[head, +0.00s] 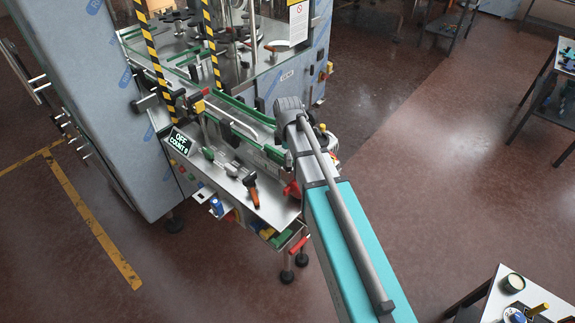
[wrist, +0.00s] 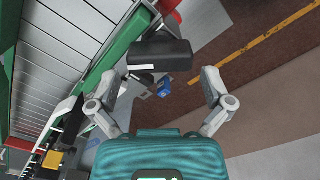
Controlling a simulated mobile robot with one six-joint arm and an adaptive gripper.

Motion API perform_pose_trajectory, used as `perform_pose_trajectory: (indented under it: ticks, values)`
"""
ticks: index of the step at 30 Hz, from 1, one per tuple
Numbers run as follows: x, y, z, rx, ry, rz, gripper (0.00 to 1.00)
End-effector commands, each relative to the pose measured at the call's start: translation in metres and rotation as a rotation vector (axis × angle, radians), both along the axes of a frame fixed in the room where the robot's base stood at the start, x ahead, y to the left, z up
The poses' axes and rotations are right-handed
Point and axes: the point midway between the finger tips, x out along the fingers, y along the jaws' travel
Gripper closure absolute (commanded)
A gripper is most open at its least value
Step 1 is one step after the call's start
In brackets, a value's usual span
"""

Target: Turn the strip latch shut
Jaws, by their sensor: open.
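My gripper (wrist: 158,82) is open, with one grey finger on each side of the wrist view and nothing between the fingertips. A dark block (wrist: 160,52) shows just beyond the fingertips, beside the green rail of the machine. I cannot tell if it is part of the strip latch. A red part (wrist: 168,8) shows above it at the top edge. In the head view a red handle (head: 292,190) sits at the machine's near edge beside my arm, and an orange handle (head: 253,195) lies on the shelf. My arm hides the gripper there. No latch is clearly identifiable.
The wrapped machine (head: 85,80) has a conveyor with green rails (head: 240,103) and slats (wrist: 60,50). A display (head: 180,143) reads "OFF". A table (head: 520,300) stands at bottom right.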

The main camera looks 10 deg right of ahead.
Motion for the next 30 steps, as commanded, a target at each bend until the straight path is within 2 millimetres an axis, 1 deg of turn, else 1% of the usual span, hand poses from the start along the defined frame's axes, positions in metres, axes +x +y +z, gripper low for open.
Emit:
perform_pose_trajectory:
  ticks: [1, 9, 23, 24, 29, 30]
  values:
    - [0.000, 0.000, -0.008, 0.000, 0.000, 0.000, 0.00]
    - [0.000, 0.000, -0.021, 0.000, 0.000, 0.000, 0.00]
    - [0.000, 0.000, -0.024, 0.000, 0.000, 0.000, 0.00]
    - [0.000, 0.000, -0.024, 0.000, 0.000, 0.000, 0.02]
    - [0.000, 0.000, -0.024, 0.000, 0.000, 0.000, 0.32]
    - [0.000, 0.000, -0.024, 0.000, 0.000, 0.000, 0.39]
